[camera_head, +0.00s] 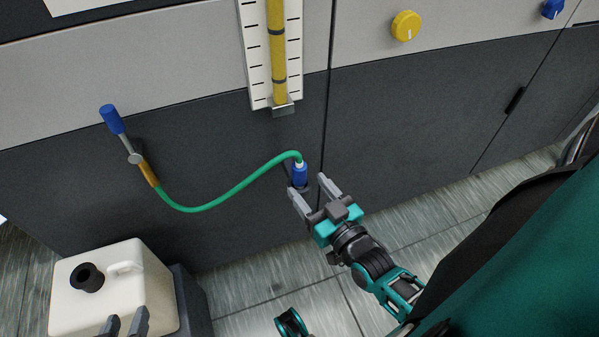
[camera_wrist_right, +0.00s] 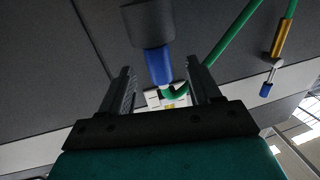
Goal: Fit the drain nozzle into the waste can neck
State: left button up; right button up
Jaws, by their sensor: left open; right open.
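The drain nozzle has a blue grip (camera_head: 299,175) on the end of a green hose (camera_head: 230,193). It hangs at the dark cabinet front. In the right wrist view the blue grip (camera_wrist_right: 158,65) sits against a dark cylindrical holder (camera_wrist_right: 147,25). My right gripper (camera_head: 308,184) is open at the nozzle; its fingers stand on both sides of the grip with gaps. The white waste can (camera_head: 135,280) stands at lower left, with a black neck (camera_head: 87,277) on top. My left gripper (camera_head: 126,317) is open at the can's near side, partly cut off by the frame edge.
A blue-handled valve (camera_head: 135,158) with a brass fitting joins the hose to the cabinet. A yellow sight gauge (camera_head: 278,60) hangs above the nozzle. A yellow knob (camera_head: 406,26) is on the upper panel. Floor between can and right arm is mostly clear.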

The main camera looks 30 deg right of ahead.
aim_at(303, 179)
jog(key=w, duration=0.1)
jog(key=w+b, duration=0.1)
jog(key=w, duration=0.3)
jog(key=shift+w+d+r, duration=0.1)
jog(key=shift+d, duration=0.15)
jog(key=c, duration=1.1)
jog(key=shift+o, duration=0.2)
jog(key=shift+r, duration=0.1)
